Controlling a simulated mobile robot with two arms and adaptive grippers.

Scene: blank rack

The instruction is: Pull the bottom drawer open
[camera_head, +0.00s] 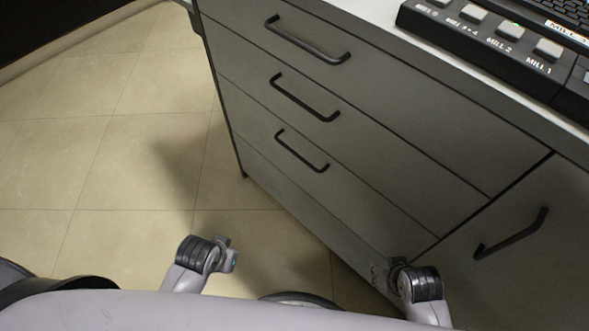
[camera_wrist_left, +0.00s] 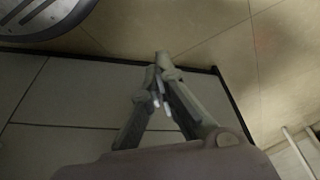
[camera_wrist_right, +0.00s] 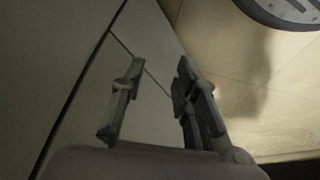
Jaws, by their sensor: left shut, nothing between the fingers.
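A grey cabinet has three stacked drawers, each with a black bar handle. The bottom drawer (camera_head: 330,193) is shut, flush with the front, and its handle (camera_head: 301,153) shows clear in the head view. My right gripper (camera_head: 386,274) is low in the head view, right of and apart from that handle. In the right wrist view it is open and empty (camera_wrist_right: 159,80), with grey cabinet panels beyond. My left gripper is shut and empty in the left wrist view (camera_wrist_left: 159,84), its fingertips together, with grey panels and floor beyond. Neither gripper touches a handle.
A cupboard door with a black handle (camera_head: 511,234) is right of the drawers. A button panel (camera_head: 500,42) and keyboard stand on the white countertop (camera_head: 378,14). The tiled floor (camera_head: 110,140) left of the cabinet is clear.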

